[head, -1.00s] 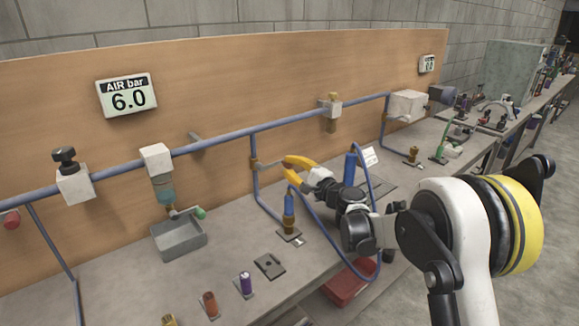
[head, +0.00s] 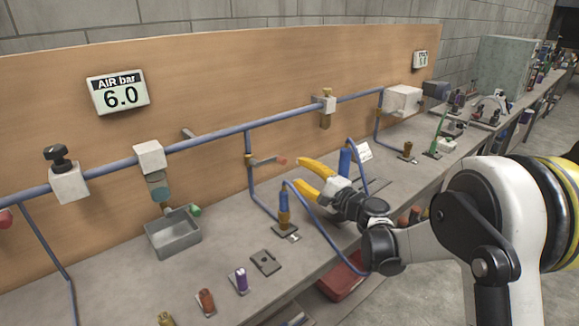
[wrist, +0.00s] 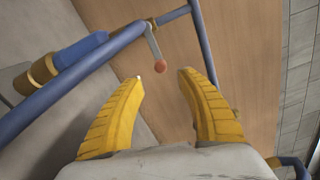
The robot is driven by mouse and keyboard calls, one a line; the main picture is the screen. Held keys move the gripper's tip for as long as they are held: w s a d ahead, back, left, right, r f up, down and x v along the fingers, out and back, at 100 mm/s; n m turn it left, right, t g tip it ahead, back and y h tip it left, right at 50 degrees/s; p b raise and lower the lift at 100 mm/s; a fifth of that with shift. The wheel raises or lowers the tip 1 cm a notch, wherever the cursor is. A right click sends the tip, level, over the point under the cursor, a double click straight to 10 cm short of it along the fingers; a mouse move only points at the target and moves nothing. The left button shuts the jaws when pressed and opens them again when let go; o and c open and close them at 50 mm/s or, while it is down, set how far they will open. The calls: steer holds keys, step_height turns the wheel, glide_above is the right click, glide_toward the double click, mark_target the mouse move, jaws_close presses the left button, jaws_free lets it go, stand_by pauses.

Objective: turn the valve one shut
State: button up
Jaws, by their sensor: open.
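A lever valve (head: 250,160) sits on the drop pipe in the middle of the bench. Its grey lever (head: 265,161) points right, out across the pipe, and ends in a red tip (head: 281,161). In the wrist view the lever (wrist: 153,42) and its red tip (wrist: 160,66) show just beyond the fingertips, in line with the gap between them. My gripper (head: 299,175), with yellow fingers, is open and empty, to the right of the red tip and apart from it. It also shows in the wrist view (wrist: 160,76). I see no label naming this valve.
A blue cylinder with a brass base (head: 284,210) stands below the gripper, with a blue hose curving beside it. Another blue cylinder (head: 345,162) stands behind the gripper. A grey tray (head: 174,236) lies left. The air display (head: 118,92) reads 6.0.

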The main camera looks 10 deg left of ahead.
steer(key=shift+v, duration=1.8)
